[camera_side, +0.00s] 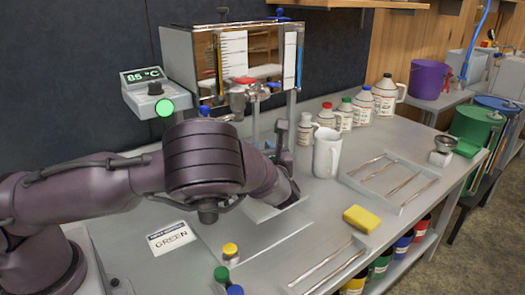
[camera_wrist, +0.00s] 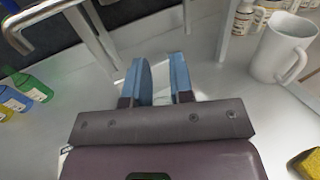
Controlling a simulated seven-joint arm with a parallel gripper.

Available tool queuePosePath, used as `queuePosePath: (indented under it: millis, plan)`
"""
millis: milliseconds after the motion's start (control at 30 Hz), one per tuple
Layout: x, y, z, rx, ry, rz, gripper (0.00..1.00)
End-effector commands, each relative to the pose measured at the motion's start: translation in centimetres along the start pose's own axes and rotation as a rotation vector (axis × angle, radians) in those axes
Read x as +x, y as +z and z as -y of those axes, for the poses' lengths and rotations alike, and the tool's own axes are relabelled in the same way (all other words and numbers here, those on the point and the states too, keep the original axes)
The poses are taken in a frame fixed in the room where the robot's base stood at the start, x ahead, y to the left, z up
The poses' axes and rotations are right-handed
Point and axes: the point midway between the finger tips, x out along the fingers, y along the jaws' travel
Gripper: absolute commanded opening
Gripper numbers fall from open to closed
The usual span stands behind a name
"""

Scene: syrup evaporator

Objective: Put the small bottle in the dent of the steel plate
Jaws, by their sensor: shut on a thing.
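My gripper (camera_wrist: 163,75) points down and away in the wrist view, its two blue fingers a small gap apart. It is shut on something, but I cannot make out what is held. In the side view my arm hides the fingers. They are low over the grey steel plate (camera_side: 285,232), near its back edge. A pale patch shows on the plate by the gripper; I cannot tell if this is the dent. Small bottles with yellow (camera_side: 230,250), green (camera_side: 221,274) and blue (camera_side: 235,290) caps stand at the front.
A white pitcher (camera_side: 327,155) stands right of the gripper, with several jugs behind. The evaporator tank (camera_side: 225,60) on metal legs is close behind. A yellow sponge (camera_side: 361,218) and trays with metal rods (camera_side: 392,180) lie to the right.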

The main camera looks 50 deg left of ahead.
Motion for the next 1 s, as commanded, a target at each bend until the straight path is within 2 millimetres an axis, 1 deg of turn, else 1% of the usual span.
queuePosePath:
  millis: [367,400,500,733,833,933,1000]
  plan:
    - [0.0,-0.4,0.0,0.0,0.0,0.001,0.0]
    - [0.0,-0.5,0.0,0.0,0.0,0.0,0.26]
    - [0.0,-0.4,0.0,0.0,0.0,0.0,0.47]
    - [0.0,-0.4,0.0,-0.001,0.0,0.0,0.47]
    - [0.0,0.0,0.0,-0.002,0.0,0.0,0.47]
    - [-1.2,0.0,0.1,-0.002,-0.003,0.0,0.47]
    - [-2.5,-0.1,0.1,-0.002,-0.004,-0.002,0.47]
